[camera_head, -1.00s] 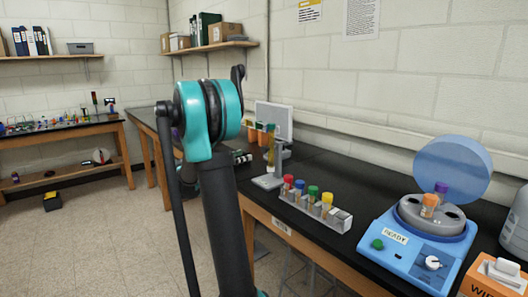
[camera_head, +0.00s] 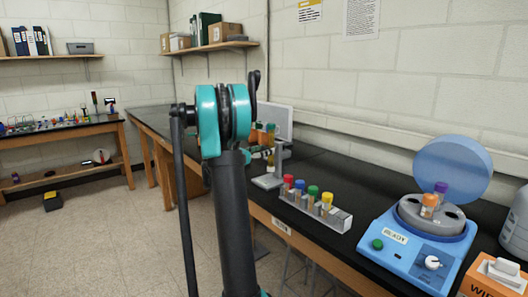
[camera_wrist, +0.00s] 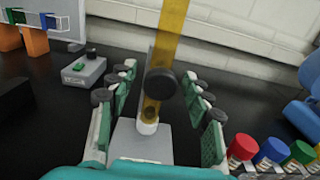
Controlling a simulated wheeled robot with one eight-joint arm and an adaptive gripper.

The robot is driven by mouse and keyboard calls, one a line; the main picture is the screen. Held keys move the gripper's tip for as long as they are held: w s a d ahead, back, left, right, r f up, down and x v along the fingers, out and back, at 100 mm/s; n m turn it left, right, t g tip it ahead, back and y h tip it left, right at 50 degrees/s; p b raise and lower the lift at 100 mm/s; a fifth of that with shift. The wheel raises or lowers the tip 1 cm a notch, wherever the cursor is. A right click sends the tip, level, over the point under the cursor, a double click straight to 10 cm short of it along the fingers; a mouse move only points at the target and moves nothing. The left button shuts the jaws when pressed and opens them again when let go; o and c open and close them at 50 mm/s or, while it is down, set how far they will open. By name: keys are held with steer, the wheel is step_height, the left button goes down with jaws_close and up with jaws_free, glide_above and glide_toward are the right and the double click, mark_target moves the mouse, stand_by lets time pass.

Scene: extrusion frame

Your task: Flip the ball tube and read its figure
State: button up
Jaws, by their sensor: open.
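The ball tube (camera_wrist: 173,30) is a clear amber tube with a dark round pivot across it, in the middle of the wrist view. It stands roughly upright on a grey stand (camera_wrist: 140,143). The stand also shows in the head view (camera_head: 267,181), where my arm and the stand's post hide most of the tube. My gripper (camera_wrist: 158,82) is open, with a green-padded finger on each side of the tube. I cannot tell whether either finger touches it. No figure is readable on the tube.
A small grey box with a green button (camera_wrist: 78,69) sits left of the tube.

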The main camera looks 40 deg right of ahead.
jaws_close()
stand_by(0.6)
steer(key=m, duration=0.7)
steer(key=shift+m, duration=0.3)
steer(key=m, duration=0.3)
steer(key=shift+m, duration=2)
